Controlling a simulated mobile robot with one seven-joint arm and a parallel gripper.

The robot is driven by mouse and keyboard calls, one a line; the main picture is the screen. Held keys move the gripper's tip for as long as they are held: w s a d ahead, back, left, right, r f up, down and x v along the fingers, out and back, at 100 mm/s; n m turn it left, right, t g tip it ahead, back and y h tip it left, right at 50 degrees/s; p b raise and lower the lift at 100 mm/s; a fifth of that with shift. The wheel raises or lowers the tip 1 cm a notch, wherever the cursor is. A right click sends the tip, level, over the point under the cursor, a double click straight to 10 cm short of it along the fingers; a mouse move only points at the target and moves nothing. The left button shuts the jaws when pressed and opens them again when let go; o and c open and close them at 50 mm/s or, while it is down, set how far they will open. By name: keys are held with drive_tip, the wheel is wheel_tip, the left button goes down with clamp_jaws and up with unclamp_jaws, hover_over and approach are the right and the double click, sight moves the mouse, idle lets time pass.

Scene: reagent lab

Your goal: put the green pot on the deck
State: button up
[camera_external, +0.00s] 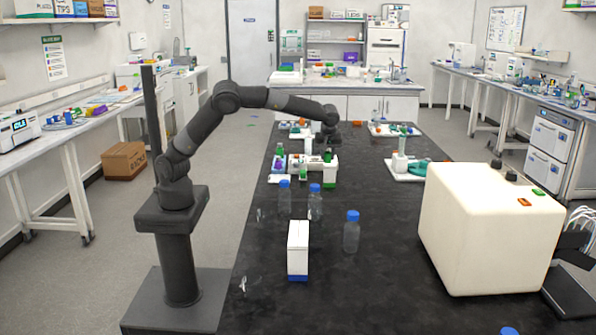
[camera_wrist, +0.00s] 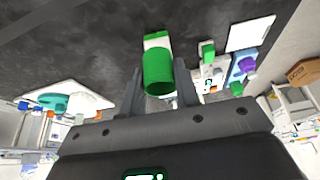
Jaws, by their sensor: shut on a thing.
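The green pot (camera_wrist: 158,72) is a plain green cylinder between the two fingers of my gripper (camera_wrist: 158,98) in the wrist view. My gripper is shut on it. In the external view my gripper (camera_external: 328,142) points down over the far middle of the black bench, with a small green shape (camera_external: 328,156) just below it, likely the pot. A low white unit (camera_external: 327,175) stands under and in front of it, holding small coloured items; I cannot tell for sure that this is the deck, or whether the pot touches it.
Blue-capped bottles (camera_external: 315,203) and a white box (camera_external: 298,248) stand nearer on the black bench (camera_external: 400,290). A large cream machine (camera_external: 485,230) fills the right side. A white tray (camera_external: 395,173) with a stand lies right of my gripper.

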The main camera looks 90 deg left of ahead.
drive_tip(key=s+a+n+g+h, duration=0.2)
drive_tip(key=s+a+n+g, duration=0.2)
drive_tip(key=s+a+n, duration=1.5)
drive_tip(key=s+a+f+m, duration=0.2)
drive_tip(key=s+a+f, duration=0.1)
drive_tip(key=a+f, duration=0.1)
drive_tip(key=s+a+f+m, duration=0.2)
drive_tip(key=s+a+f, duration=0.1)
drive_tip(key=a, duration=0.4)
drive_tip(key=s+a+f+m, duration=0.2)
drive_tip(key=s+a+f, duration=0.2)
drive_tip(key=a+f, duration=0.1)
drive_tip(key=shift+a+f, duration=0.3)
drive_tip(key=shift+a, duration=0.4)
drive_tip(key=shift+f, duration=1.95)
drive_tip(key=shift+f, duration=0.1)
drive_tip(key=o, duration=1)
drive_tip(key=shift+o, duration=0.2)
drive_tip(key=v, duration=1.2)
